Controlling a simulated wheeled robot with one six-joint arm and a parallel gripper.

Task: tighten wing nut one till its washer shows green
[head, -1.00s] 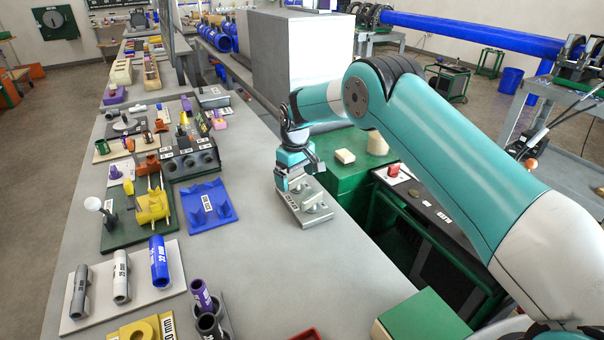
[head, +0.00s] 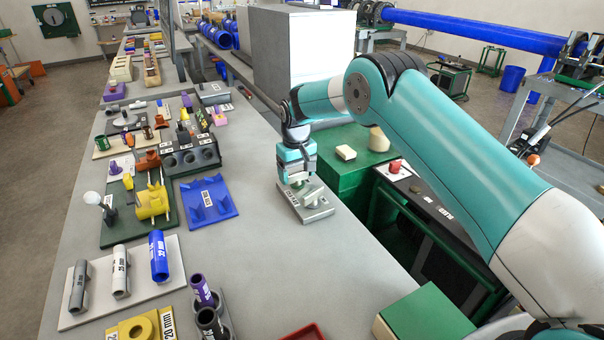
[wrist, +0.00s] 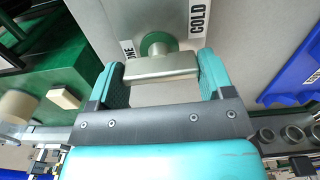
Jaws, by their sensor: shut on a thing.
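My gripper (head: 298,180) points down over a small grey metal fixture (head: 318,214) on the bench. In the wrist view, its two teal fingers (wrist: 161,72) are shut on the ends of the metal wing nut (wrist: 160,66). A round green washer (wrist: 152,40) shows just beyond the wing nut's bar. A label reading "ONE", partly hidden, lies left of the washer, and a "COLD" label lies to its right. In the head view, the gripper hides most of the wing nut.
A blue stand (head: 208,200) lies left of the fixture, with a dark block with round sockets (head: 190,157) behind it. A green cabinet (head: 352,165) with a cream block (head: 346,153) stands to the right.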

